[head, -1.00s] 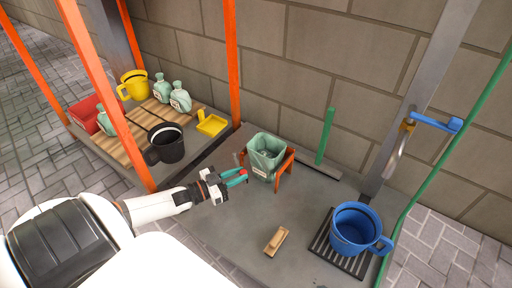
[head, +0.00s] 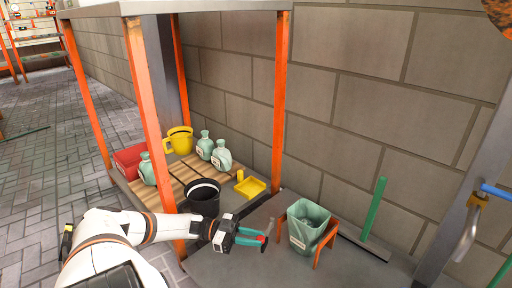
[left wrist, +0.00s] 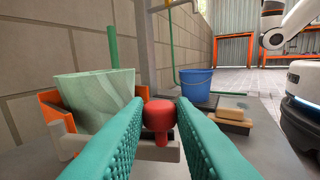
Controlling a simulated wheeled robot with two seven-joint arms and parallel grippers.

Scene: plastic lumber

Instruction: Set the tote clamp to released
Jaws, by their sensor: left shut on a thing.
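The pale green tote (head: 304,228) stands upright in its orange clamp frame (head: 326,244) on the grey bench. It also shows at the left of the left wrist view (left wrist: 100,92), beside an orange side piece (left wrist: 62,104). A red knob (left wrist: 159,116) on a short red stem sits over a light grey bar (left wrist: 168,151) in front of the tote. My left gripper (head: 262,238) is just left of the tote, its teal fingers shut on the red knob. The fingers hide part of the bar. My right gripper is not in view.
A blue bucket (left wrist: 196,85) and a tan block (left wrist: 231,108) are farther along the bench.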

